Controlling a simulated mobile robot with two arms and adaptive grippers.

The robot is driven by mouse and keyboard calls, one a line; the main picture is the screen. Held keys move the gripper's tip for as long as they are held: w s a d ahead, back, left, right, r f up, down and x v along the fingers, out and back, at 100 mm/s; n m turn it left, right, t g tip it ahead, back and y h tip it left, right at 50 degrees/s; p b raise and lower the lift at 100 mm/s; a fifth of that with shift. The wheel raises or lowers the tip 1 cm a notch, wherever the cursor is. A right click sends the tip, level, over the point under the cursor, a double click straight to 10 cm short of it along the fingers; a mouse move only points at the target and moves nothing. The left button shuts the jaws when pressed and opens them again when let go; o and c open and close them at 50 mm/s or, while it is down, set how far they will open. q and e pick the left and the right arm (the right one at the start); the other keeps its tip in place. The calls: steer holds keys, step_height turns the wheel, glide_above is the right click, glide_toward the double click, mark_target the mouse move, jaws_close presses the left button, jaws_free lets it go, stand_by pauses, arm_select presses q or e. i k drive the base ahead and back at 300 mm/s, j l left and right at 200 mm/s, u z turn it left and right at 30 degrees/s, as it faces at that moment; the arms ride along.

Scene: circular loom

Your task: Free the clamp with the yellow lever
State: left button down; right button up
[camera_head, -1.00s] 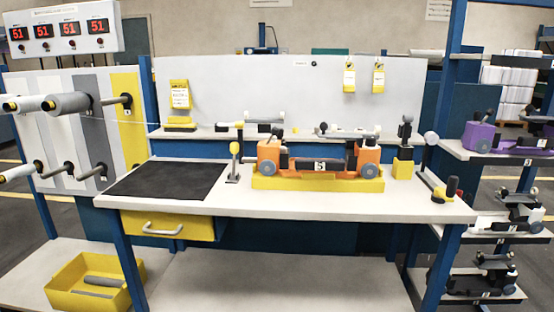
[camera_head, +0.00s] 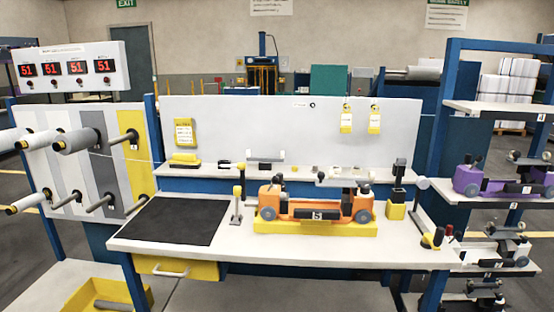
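A small upright clamp (camera_head: 237,206) stands on the bench just left of the orange shuttle, with a yellow-tipped lever pointing up. The orange shuttle (camera_head: 290,208), with black parts and grey wheels, sits in a yellow cradle (camera_head: 318,228) marked with a 5 plate. At the bench's right end is another small fixture (camera_head: 432,239) with a yellow part and a dark knob. At this size I cannot tell what the upright clamp grips. Neither of my grippers is in view.
A black mat (camera_head: 175,220) covers the bench's left part, above a yellow drawer (camera_head: 175,269). Spools stick out from a striped panel (camera_head: 85,160) at the left. A rack (camera_head: 500,108) at the right holds a purple shuttle (camera_head: 467,180). The white bench top (camera_head: 270,250) is clear along its front.

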mark_target(237, 189)
steer(key=j+z, duration=0.15)
steer(key=z, duration=0.2)
steer(key=i+j+z, duration=0.1)
steer(key=z, duration=0.25)
steer(key=i+j+z, duration=0.3)
steer(key=j, duration=1.3)
steer(key=j+z, duration=0.3)
steer(key=j, duration=1.3)
steer(key=k, duration=0.05)
